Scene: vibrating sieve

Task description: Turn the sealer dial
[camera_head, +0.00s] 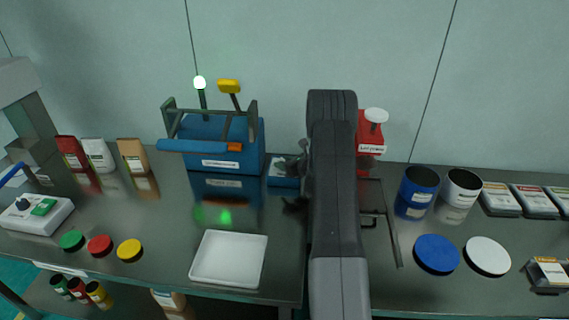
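The blue sealer (221,158) stands at the back of the bench, with a green frame and a blue front bar. A small blue box (283,181) with a pale label sits just right of it. My black arm reaches across the middle of the view, and my gripper (297,172) is at its left side, close to the small box. The gripper is small and dark, so I cannot tell whether its fingers are apart or touching anything. No sealer dial can be made out; the arm and gripper cover part of this area.
A white tray (229,258) lies in front of the sealer. A white control box (37,215) with a black knob and green switch is at far left. A red machine (369,140) stands behind my arm. Blue and white cups and lids are at right.

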